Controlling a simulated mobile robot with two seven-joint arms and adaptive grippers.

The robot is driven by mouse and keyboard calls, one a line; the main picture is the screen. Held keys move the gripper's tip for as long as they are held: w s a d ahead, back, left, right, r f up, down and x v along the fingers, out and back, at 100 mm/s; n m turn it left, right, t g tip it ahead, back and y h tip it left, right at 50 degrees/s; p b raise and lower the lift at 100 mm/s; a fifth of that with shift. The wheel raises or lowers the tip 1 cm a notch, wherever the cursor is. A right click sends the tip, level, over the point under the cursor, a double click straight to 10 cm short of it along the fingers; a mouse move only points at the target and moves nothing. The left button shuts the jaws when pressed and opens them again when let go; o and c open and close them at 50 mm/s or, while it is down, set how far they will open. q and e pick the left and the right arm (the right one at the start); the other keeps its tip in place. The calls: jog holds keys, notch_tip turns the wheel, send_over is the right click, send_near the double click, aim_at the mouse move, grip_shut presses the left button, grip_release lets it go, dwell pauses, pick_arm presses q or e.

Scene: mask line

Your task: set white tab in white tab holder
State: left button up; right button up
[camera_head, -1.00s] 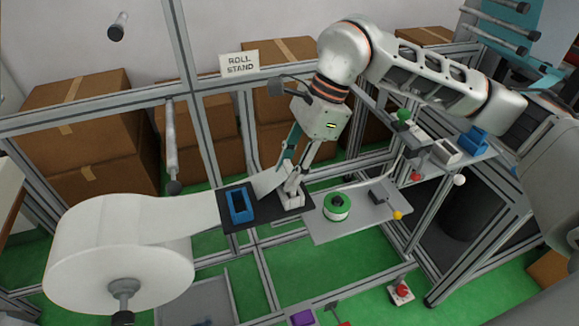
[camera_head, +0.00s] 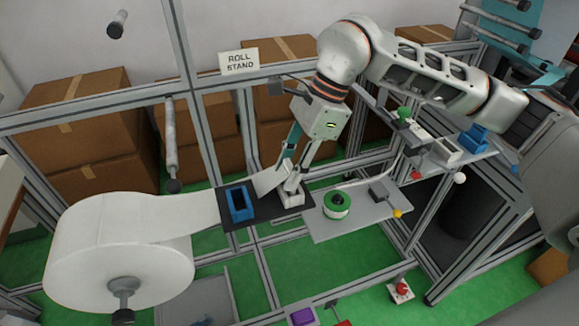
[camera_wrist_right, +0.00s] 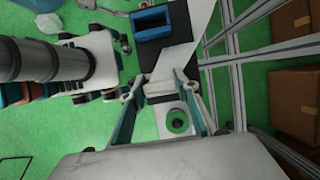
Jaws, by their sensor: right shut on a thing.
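The white tab (camera_head: 268,179) shows in the head view as a tilted pale flap above the dark plate, at the fingers of my right gripper (camera_head: 285,178). My right gripper is shut on it. The white tab holder (camera_head: 291,195) is a small white block on the right part of the plate, just under the fingertips. Fingers and tab partly hide it, and I cannot tell whether the tab touches it. In the right wrist view the white holder (camera_wrist_right: 158,87) lies between the fingers (camera_wrist_right: 157,92). My left gripper is not in view.
A blue holder (camera_head: 239,204) stands on the dark plate (camera_head: 264,209), left of the white one. A big white roll (camera_head: 118,250) feeds a sheet to the plate. A green-and-white spool (camera_head: 337,205) sits on a grey shelf (camera_head: 360,220) to the right. Frame posts surround the area.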

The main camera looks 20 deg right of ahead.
jog(key=shift+f, duration=0.1)
jog(key=o, duration=1.2)
